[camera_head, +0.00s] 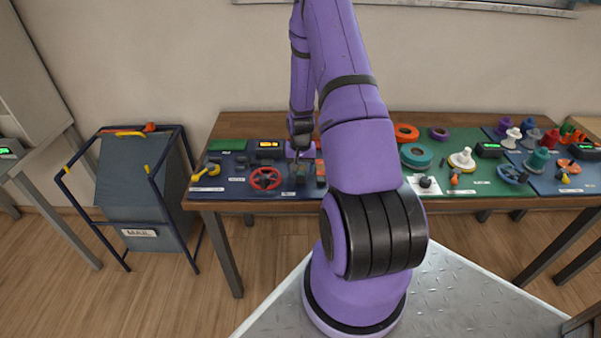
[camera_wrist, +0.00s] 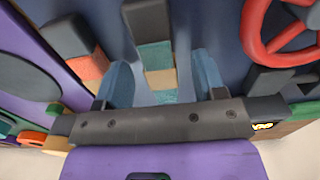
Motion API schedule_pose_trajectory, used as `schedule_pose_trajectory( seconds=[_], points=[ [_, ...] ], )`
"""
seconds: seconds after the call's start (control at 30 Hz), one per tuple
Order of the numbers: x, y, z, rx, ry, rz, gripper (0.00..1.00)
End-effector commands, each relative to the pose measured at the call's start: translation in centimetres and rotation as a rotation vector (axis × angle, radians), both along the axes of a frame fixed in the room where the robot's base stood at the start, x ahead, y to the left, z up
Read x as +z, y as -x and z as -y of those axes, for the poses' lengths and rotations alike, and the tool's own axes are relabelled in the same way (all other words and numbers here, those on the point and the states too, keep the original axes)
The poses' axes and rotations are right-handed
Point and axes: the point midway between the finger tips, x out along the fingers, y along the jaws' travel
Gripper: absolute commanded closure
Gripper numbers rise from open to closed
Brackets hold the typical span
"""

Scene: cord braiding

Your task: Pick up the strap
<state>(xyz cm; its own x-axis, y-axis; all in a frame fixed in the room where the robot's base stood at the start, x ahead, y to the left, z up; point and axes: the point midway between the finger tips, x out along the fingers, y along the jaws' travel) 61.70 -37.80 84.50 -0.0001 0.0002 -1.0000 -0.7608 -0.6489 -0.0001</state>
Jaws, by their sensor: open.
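A short teal strap-like piece (camera_wrist: 155,55) with a beige band across it lies on the dark blue mat, its far end at a dark block (camera_wrist: 146,18). My gripper (camera_wrist: 163,78) is open over it. One blue finger stands on each side of the piece in the wrist view, with gaps between. The near end of the piece is partly hidden by my gripper's body. A similar coral piece (camera_wrist: 88,66) lies to the left with its own dark block.
A red handwheel (camera_wrist: 268,40) is right of my gripper in the wrist view; it also shows in the head view (camera_head: 265,178). A green mat with tape rolls (camera_head: 416,155) and spools lies to the right on the wooden table. A mail bin (camera_head: 140,190) stands left.

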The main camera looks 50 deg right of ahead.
Motion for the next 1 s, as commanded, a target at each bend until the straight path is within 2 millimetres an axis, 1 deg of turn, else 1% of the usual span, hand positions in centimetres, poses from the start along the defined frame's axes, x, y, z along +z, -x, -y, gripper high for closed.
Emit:
schedule_pose_trajectory(
  seconds=[0.27,0.3,0.37,0.4,0.5,0.83,1.0],
  points=[
    [-0.2,0.0,0.0,0.000,0.000,0.000,0.36],
    [-0.2,0.0,0.0,0.000,0.000,0.000,0.45],
    [-0.2,0.0,0.0,0.000,0.000,0.000,0.59],
    [-0.2,0.0,0.0,0.000,0.000,0.000,0.68],
    [-0.2,0.0,0.0,0.000,0.000,0.000,0.90],
    [-0.1,0.0,0.0,0.000,0.001,0.001,0.91],
    [0.8,0.0,0.0,0.001,0.002,0.001,0.91]
  ],
)
